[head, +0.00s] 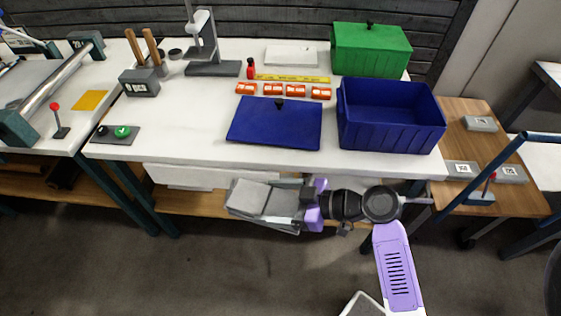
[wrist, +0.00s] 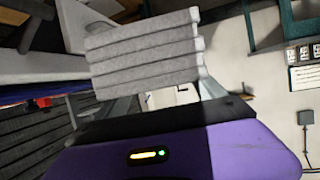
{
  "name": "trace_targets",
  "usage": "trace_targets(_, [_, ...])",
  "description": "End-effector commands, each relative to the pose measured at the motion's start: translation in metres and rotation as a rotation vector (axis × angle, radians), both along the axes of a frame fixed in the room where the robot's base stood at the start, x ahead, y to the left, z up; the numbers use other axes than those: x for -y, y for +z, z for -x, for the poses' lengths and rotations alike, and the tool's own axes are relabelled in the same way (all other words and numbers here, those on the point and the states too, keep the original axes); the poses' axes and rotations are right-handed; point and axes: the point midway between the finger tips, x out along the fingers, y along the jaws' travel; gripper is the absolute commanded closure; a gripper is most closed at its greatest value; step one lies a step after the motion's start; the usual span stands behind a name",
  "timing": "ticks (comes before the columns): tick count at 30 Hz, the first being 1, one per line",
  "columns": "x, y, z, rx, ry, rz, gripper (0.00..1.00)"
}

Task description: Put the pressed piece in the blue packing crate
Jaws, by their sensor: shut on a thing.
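The pressed piece (head: 250,197) is a grey block, held in front of the long table's front edge in the head view. In the wrist view the piece (wrist: 150,55) shows a ribbed grey face beyond the purple gripper body. My gripper (head: 303,195) is shut on it; the fingertips are mostly hidden. The blue packing crate (head: 390,135) stands open on the table's right end, up and to the right of my gripper, and looks empty. A flat blue lid (head: 270,135) with a black knob lies on the table left of the crate.
A lidded green crate (head: 370,55) stands behind the blue one. Several orange rolls (head: 268,89) and a yellow ruler (head: 290,78) lie behind the lid. A stand (head: 212,68) is at the back left. A wooden side table (head: 490,140) with grey blocks is at the right.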

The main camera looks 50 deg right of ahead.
Motion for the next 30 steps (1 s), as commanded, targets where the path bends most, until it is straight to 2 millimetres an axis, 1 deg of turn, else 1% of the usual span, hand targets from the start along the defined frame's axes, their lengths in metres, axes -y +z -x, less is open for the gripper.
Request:
trace_targets(1, [-0.005, -0.006, -0.001, -0.003, -0.015, -0.001, 0.67])
trace_targets(5, [-0.016, -0.024, -0.009, -0.003, -0.092, -0.003, 0.67])
trace_targets(12, [-0.042, -0.067, -0.028, -0.005, -0.266, -0.002, 0.67])
trace_targets(18, [-0.054, -0.091, -0.04, -0.002, -0.373, 0.0, 0.67])
trace_targets(24, [-0.064, -0.109, -0.049, 0.001, -0.453, 0.0, 0.67])
trace_targets(30, [-0.063, -0.108, -0.047, -0.003, -0.445, 0.005, 0.67])
